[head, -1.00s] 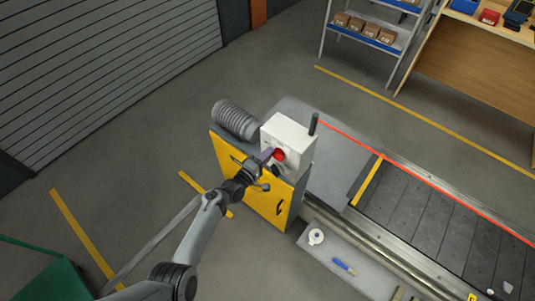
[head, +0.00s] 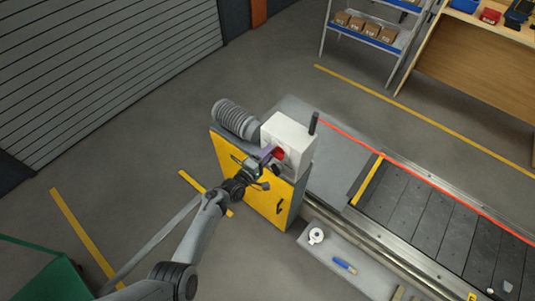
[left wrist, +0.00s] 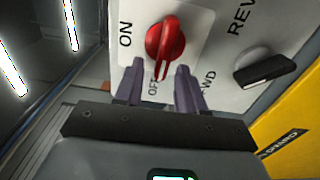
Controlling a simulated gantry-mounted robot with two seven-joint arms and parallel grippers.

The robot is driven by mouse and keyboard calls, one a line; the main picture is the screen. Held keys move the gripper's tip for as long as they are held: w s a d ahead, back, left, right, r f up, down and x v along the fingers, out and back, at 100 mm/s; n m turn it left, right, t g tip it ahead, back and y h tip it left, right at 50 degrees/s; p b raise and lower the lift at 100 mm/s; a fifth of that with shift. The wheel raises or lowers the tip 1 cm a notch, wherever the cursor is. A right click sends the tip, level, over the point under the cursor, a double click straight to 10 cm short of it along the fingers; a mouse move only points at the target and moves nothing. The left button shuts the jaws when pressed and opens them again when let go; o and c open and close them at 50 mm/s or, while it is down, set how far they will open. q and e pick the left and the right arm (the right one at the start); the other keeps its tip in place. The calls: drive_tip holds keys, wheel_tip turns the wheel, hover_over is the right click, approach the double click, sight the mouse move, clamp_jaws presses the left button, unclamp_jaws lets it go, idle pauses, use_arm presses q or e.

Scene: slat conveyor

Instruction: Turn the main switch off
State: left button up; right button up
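My left gripper (head: 268,156) is at the front of the box. Its two purple fingers (left wrist: 160,88) are apart, one on each side of the handle's lower end, with gaps visible. Whether they touch the knob is unclear. My right gripper is not in view.
A black selector knob (left wrist: 265,70) by the REV and FWD labels sits right of the switch. The box stands on a yellow-doored cabinet (head: 249,183). The slat conveyor (head: 430,222) extends right. A grey ledge (head: 345,268) holds tape and a blue-handled tool.

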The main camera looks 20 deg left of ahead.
use_arm(q)
drive_tip(key=shift+s, duration=0.15)
drive_tip(key=p+v, duration=0.1)
drive_tip(key=v, duration=0.9)
drive_tip(key=shift+s, duration=0.3)
